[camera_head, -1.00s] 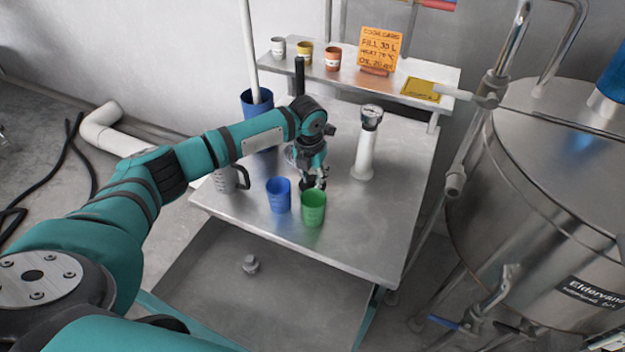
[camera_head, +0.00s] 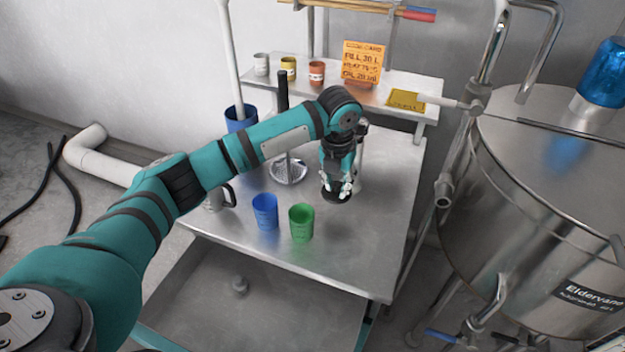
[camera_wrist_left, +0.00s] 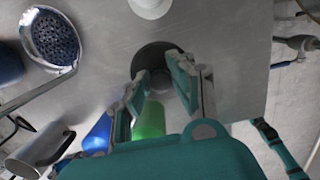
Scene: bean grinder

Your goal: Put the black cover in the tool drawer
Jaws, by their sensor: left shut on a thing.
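My left gripper (camera_head: 338,192) is shut on the black cover (camera_head: 335,197), a small dark round piece, above the steel table to the right of the green cup. In the left wrist view the cover (camera_wrist_left: 155,56) shows as a dark disc between the fingertips (camera_wrist_left: 160,80). The gripper hides part of it. I cannot tell for sure that this is the tool drawer.
A blue cup (camera_head: 265,211) and a green cup (camera_head: 301,223) stand near the table's front edge. A metal mug (camera_head: 214,200) and a perforated skimmer (camera_head: 288,172) are to the left. A large steel tank (camera_head: 540,220) stands at the right.

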